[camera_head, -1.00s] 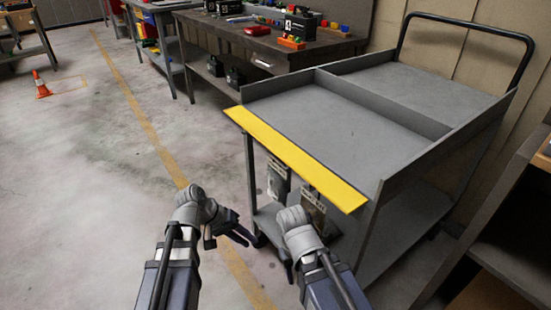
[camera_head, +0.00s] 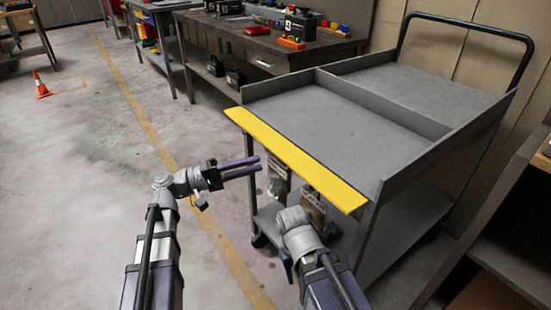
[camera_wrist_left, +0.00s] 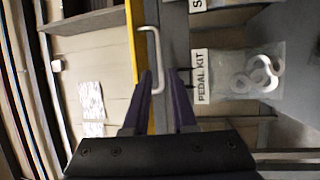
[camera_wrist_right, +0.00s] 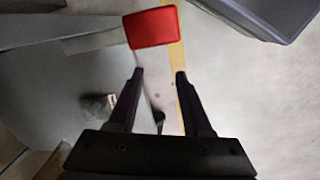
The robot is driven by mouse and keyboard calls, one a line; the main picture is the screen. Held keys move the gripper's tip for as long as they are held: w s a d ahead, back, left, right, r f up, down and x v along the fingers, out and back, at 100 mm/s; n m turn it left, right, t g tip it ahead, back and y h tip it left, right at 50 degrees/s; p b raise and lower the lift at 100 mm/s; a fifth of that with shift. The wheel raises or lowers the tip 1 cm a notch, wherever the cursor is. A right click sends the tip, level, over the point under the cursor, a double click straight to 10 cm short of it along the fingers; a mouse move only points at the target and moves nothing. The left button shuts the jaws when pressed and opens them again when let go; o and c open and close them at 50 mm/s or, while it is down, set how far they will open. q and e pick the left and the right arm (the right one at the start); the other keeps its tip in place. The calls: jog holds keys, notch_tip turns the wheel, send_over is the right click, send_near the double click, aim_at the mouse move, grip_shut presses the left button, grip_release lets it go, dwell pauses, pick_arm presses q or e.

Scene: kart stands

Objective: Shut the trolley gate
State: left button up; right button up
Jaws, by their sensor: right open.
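The grey trolley (camera_head: 440,150) stands at the right in the head view. Its yellow-faced gate (camera_head: 295,158) runs along the front edge of the top deck and looks tilted outward. My left gripper (camera_head: 258,165) is open and empty, just left of the gate's underside. In the left wrist view a pale U-shaped handle (camera_wrist_left: 157,60) beside a yellow strip lies between the open fingertips (camera_wrist_left: 160,74) in the picture; I cannot tell whether they reach around it. My right gripper (camera_wrist_right: 159,74) is open and empty, low before the trolley; its fingers are mostly hidden in the head view.
Bagged parts (camera_head: 312,205) hang below the gate, one labelled PEDAL KIT (camera_wrist_left: 240,75). A red pad (camera_wrist_right: 152,27) shows ahead of the right fingers. A workbench (camera_head: 270,50) stands behind the trolley, a shelf (camera_head: 520,220) at the right. The left floor is clear up to an orange cone (camera_head: 41,86).

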aim_at(275, 157)
pick_arm(q)
jog(key=p+x, duration=0.1)
jog(key=x, duration=0.6)
grip_shut()
dwell(0.4)
